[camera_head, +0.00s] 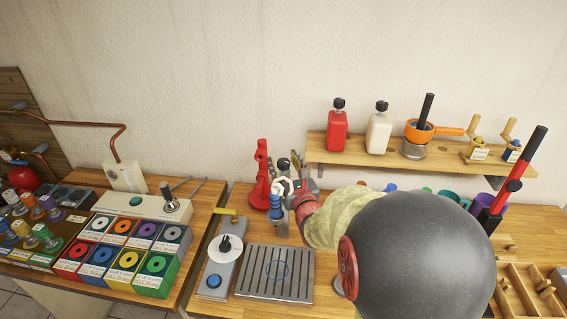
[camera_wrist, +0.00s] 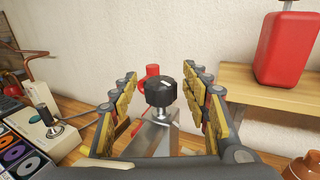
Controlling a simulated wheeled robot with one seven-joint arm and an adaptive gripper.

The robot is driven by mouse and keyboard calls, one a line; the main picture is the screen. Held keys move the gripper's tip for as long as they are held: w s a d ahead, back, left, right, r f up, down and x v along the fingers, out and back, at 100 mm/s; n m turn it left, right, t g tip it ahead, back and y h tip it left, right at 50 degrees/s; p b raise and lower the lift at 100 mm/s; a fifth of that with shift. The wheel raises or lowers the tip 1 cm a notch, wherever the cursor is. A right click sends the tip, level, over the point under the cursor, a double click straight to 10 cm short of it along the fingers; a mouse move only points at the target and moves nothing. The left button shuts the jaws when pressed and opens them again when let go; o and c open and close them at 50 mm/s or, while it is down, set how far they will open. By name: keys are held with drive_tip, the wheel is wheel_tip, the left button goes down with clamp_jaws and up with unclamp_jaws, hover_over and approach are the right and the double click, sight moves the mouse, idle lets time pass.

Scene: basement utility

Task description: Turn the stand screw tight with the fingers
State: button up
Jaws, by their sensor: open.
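The stand screw has a black ridged knob (camera_wrist: 161,92) with a small white mark on top and a metal shank below it. It stands upright on a grey metal block (camera_wrist: 152,138). My gripper (camera_wrist: 160,76) is open, with one padded finger on each side of the knob and a visible gap on both sides. In the head view my gripper (camera_head: 286,190) is at the back of the bench beside a red stand (camera_head: 262,178). My fingers and arm partly hide the screw there.
A wooden shelf (camera_head: 330,158) with a red bottle (camera_head: 338,131) and a white bottle (camera_head: 378,133) is close on the right. A slotted metal tray (camera_head: 262,292) and a grey knob panel (camera_head: 219,267) lie in front. Coloured boxes fill the left bench.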

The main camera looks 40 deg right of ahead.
drive_tip(key=shift+s, duration=0.1)
drive_tip(key=v, duration=1.2)
drive_tip(key=shift+a, duration=0.1)
